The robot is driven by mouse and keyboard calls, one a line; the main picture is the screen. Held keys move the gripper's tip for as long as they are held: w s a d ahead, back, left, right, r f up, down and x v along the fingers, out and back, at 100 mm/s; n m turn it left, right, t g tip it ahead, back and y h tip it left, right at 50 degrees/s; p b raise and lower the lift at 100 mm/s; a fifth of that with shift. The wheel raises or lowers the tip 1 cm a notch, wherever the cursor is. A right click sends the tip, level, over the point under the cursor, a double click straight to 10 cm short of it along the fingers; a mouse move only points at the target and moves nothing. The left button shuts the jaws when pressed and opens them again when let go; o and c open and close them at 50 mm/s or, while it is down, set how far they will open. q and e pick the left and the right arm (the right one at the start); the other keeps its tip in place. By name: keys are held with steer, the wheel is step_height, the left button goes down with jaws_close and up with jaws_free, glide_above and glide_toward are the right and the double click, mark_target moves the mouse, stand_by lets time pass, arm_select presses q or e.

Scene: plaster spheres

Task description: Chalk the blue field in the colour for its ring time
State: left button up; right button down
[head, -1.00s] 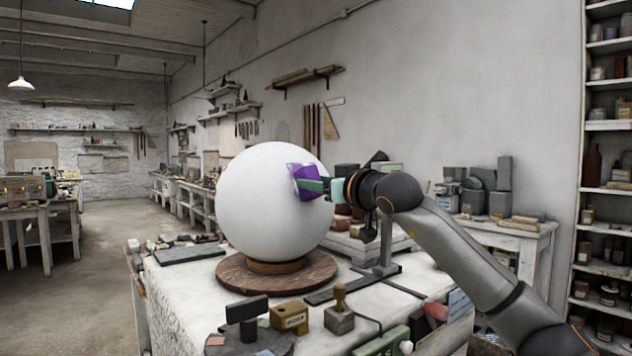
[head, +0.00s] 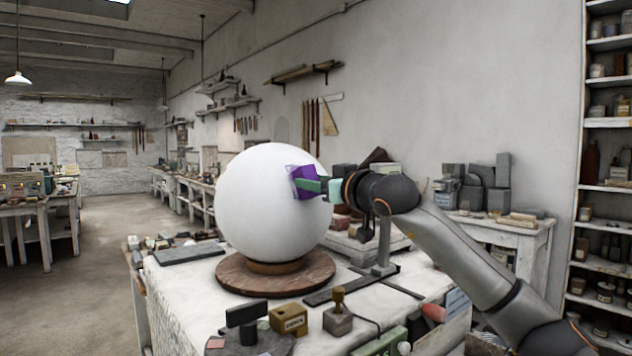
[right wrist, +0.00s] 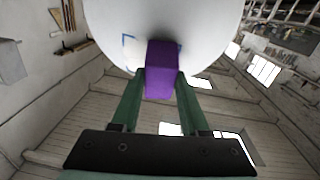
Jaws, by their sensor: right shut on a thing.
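A large white plaster sphere (head: 262,205) stands on a round wooden turntable (head: 300,280) on the bench. My right gripper (head: 316,186) is at the sphere's right side, shut on a purple chalk block (head: 303,181). In the right wrist view the chalk (right wrist: 162,70) sits between the green fingers, its far end at or very near the sphere (right wrist: 205,30); I cannot tell if it touches. A blue outline (right wrist: 127,42) shows beside the chalk on the sphere, and a small purple patch shows around the block in the head view. The left gripper is not in view.
A dark metal stand (head: 380,268) rises right of the turntable. An ochre box (head: 290,319), a stamp-like block (head: 338,318) and a dark round plate (head: 250,343) are at the bench front. A dark slab (head: 190,253) lies left of the turntable.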

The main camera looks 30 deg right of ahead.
steer(key=shift+w+r+p, duration=0.2)
steer(key=shift+r+p, duration=0.3)
steer(key=shift+p, duration=0.1)
steer(key=shift+w+r+p, duration=0.15)
steer(key=shift+r+p, duration=0.3)
steer(key=shift+p, duration=0.15)
steer(key=shift+s+f+b, duration=0.1)
steer(key=shift+f+b, duration=0.4)
steer(key=shift+f, duration=0.1)
steer(key=shift+s+f, duration=0.4)
steer(key=shift+f, duration=0.15)
steer(key=shift+w+a+r+p, duration=0.1)
steer(key=shift+w+r+p, duration=0.2)
steer(key=shift+r+p, duration=0.3)
steer(key=shift+w+r+p, duration=0.25)
steer(key=shift+r+p, duration=0.25)
steer(key=shift+p, duration=0.15)
steer(key=shift+f, duration=0.1)
